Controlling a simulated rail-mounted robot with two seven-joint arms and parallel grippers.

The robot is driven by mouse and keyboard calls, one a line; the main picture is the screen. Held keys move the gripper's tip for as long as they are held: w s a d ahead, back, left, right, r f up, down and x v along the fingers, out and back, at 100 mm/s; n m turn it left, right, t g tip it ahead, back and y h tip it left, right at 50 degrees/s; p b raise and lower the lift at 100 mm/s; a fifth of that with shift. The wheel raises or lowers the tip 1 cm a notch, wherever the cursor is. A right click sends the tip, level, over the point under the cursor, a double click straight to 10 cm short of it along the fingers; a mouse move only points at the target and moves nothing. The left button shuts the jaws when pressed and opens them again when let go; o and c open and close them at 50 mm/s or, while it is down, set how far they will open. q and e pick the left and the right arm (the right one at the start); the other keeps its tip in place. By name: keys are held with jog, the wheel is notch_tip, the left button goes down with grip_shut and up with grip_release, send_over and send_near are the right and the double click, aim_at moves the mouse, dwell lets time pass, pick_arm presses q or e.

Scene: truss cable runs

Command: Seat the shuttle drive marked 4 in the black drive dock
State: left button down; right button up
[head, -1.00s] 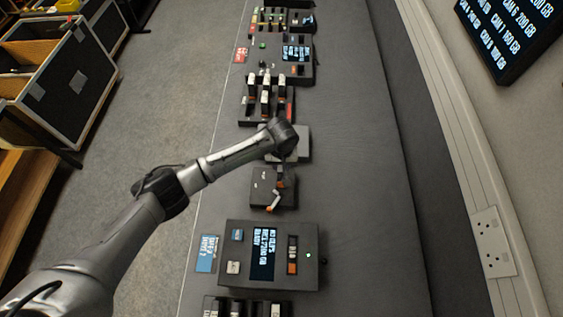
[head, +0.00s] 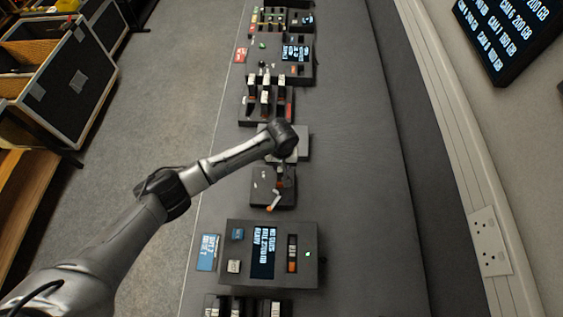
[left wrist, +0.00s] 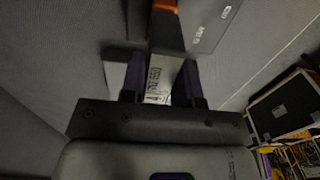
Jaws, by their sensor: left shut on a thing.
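My left gripper (head: 281,166) is above the far right part of a small black dock (head: 262,190). In the left wrist view my left gripper (left wrist: 161,84) is shut on a drive (left wrist: 158,76), with one dark finger on each side. The drive has a pale label that seems to begin with 4, and an orange part lies at its far end. The dark dock (left wrist: 211,20) shows beside that end; I cannot tell whether they touch. An orange-and-white piece (head: 274,201) sticks out at the dock's near side. My right gripper is not in view.
A black unit with a lit screen (head: 263,253) stands nearer on the grey bench. A rack of several drives (head: 265,97) and another screen unit (head: 297,52) stand farther along. A grey block (head: 301,143) sits behind the gripper. The bench's right side is clear.

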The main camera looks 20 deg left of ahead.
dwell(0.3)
pick_arm(q)
jog(key=shift+f, duration=0.15)
jog(key=shift+f, duration=0.2)
dwell(0.4)
jog(key=shift+f+p, duration=0.4)
jog(key=shift+f, duration=0.05)
dwell(0.4)
jog(key=shift+f, duration=0.15)
dwell(0.5)
jog(key=shift+f, duration=0.45)
dwell(0.4)
jog(key=shift+f, duration=0.6)
dwell(0.5)
